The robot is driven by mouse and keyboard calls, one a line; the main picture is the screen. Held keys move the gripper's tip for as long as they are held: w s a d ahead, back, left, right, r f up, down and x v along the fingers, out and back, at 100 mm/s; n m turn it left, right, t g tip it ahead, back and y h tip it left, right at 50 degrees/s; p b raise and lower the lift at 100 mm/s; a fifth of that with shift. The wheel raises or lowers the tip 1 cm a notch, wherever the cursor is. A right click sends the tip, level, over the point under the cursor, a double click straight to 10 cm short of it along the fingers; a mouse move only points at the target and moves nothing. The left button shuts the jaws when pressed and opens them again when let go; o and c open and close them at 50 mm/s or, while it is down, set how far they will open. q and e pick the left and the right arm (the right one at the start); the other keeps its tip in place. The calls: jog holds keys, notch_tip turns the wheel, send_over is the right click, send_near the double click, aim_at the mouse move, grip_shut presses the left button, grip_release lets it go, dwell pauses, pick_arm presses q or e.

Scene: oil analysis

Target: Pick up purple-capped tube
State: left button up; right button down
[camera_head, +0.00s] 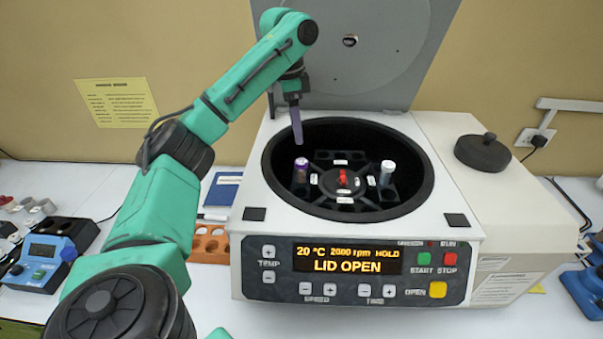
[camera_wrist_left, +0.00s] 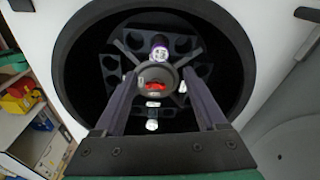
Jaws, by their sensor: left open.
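The purple-capped tube (camera_head: 300,170) stands in the left side of the open centrifuge's rotor (camera_head: 343,182). In the left wrist view the tube (camera_wrist_left: 160,46) shows beyond the red hub, between the lines of the two fingers. My left gripper (camera_head: 297,125) is above the tube, inside the rear left of the bowl opening, pointing down. In the left wrist view its fingers (camera_wrist_left: 160,78) are apart with nothing held between them. The head view shows the fingers edge-on. My right gripper is not in view.
A white-capped tube (camera_head: 388,170) stands in the rotor's right side. The raised lid (camera_head: 350,60) is behind my left arm. The bowl rim (camera_head: 270,200) surrounds the rotor. An orange rack (camera_head: 208,245) and blue device (camera_head: 45,258) are left of the centrifuge.

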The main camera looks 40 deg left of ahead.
pick_arm(q)
jog(key=b, duration=0.2)
send_over(301, 161)
jog(key=s, duration=0.1)
jog(key=f, duration=0.5)
jog(key=shift+s+d, duration=0.2)
jog(key=shift+d, duration=0.05)
jog(key=f, duration=0.1)
jog(key=w+f, duration=0.1)
jog(key=a+f+p, duration=0.1)
jog(key=shift+w+f, duration=0.2)
jog(key=shift+w, duration=0.1)
jog(key=f, duration=0.1)
jog(key=f+p, duration=0.1)
jog(key=f, duration=0.1)
jog(key=shift+s+d, duration=0.1)
jog(key=shift+d, duration=0.15)
jog(key=shift+s+d+f+p, duration=0.1)
jog(key=shift+s+f+p, duration=0.05)
jog(key=shift+f+p, duration=0.15)
jog(key=shift+w+f, duration=0.15)
jog(key=shift+w, duration=0.05)
jog(key=c, duration=1)
grip_shut()
jog(key=shift+s, duration=0.1)
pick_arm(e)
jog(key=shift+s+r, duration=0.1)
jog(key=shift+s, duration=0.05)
